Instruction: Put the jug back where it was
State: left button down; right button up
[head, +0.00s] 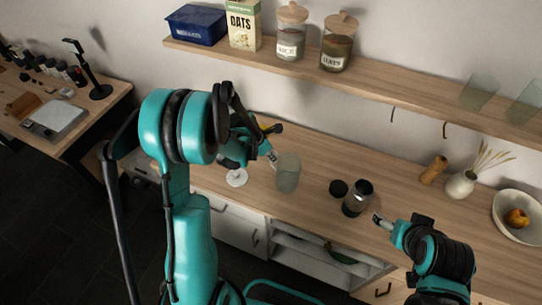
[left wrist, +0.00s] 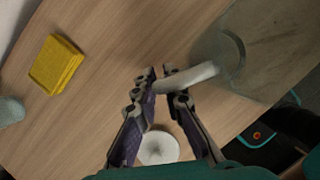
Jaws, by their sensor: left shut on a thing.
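The jug (head: 288,173) is a clear, greenish glass vessel that appears upright at the middle of the wooden counter. My left gripper (head: 272,158) is at its left side. In the left wrist view, my left gripper (left wrist: 166,76) is shut on the jug's pale handle (left wrist: 190,78), with the see-through jug body (left wrist: 250,58) to the right. I cannot tell whether the jug's base touches the counter. My right gripper (head: 381,221) is over the counter's front part, right of the jug and apart from it; its jaw opening is too small to judge.
A white disc (head: 237,178) lies left of the jug. A dark canister (head: 357,198) and black lid (head: 338,188) stand to its right. A yellow sponge (left wrist: 56,63) lies on the counter. A vase (head: 461,184) and white bowl (head: 519,216) are farther right. A shelf (head: 390,86) runs above.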

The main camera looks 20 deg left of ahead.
pick_arm(q)
jog(key=c, duration=1.6)
grip_release()
jog(key=shift+r+p, duration=0.3)
jog(key=p+v, duration=0.2)
jog(key=v, duration=0.9)
jog(key=s+d+r+m+t+y, duration=0.1)
jog(key=s+d+r+m, duration=0.1)
jog(key=s+m, duration=0.3)
jog(key=s+d+r+m+t+y, duration=0.1)
jog(key=s+d+r+m, duration=0.2)
jog(key=m, duration=1.1)
jog(key=s+d+r+m+t, duration=0.1)
jog(key=s+d+r+m, duration=0.1)
jog(key=s+r+m, duration=0.3)
jog(key=shift+s+d+r+m+t+y, duration=0.1)
jog(key=shift+s+m+y, duration=0.05)
jog(key=shift+s+m, duration=0.6)
jog(key=shift+s+d+r+m+t+y, duration=0.15)
jog(key=shift+s+m, duration=0.4)
jog(key=shift+m, duration=0.3)
jog(key=shift+s+d+r+m+t+y, duration=0.1)
jog(key=shift+s+m, duration=0.55)
jog(key=shift+m, duration=0.15)
